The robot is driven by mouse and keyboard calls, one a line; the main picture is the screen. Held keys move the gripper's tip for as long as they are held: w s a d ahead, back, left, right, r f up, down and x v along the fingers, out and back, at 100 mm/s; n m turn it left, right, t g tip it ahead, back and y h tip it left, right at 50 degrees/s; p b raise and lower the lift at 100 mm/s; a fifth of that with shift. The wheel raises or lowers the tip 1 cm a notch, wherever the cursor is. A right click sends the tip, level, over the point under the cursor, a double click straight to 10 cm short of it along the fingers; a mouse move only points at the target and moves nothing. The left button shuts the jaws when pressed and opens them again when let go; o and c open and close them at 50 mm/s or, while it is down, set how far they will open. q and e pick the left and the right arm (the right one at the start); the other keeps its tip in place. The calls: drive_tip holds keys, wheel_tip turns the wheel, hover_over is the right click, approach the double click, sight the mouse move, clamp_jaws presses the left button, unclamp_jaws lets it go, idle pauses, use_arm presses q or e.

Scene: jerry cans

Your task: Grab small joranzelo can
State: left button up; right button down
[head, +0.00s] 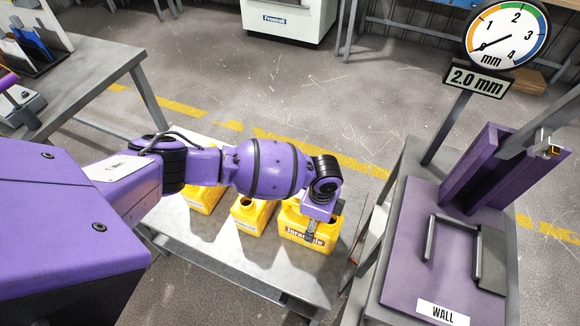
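Three yellow jerry cans stand on a grey metal table (190,262) in the head view. The right can (294,238) bears a label that seems to read "Joranzelo", partly covered by my gripper. It looks the widest of the three. The middle can (247,219) looks smaller, with a dark opening on top. The left can (203,203) is partly hidden under my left arm; I cannot read its label. My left gripper (312,232) points down at the right can, overlapping its front and label. Whether its fingers touch the can or are closed cannot be told. My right gripper is not in view.
A purple machine (400,290) with a "WALL" label, a handle and a dial gauge (507,35) marked "2.0 mm" stands close on the right. Another grey table (95,65) is at upper left. Open floor (330,110) lies behind the cans' table.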

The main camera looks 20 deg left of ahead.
use_arm(q)
drive_tip(key=shift+w+a+r, duration=0.1)
drive_tip(key=shift+w, duration=0.2)
drive_tip(key=shift+c, duration=0.2)
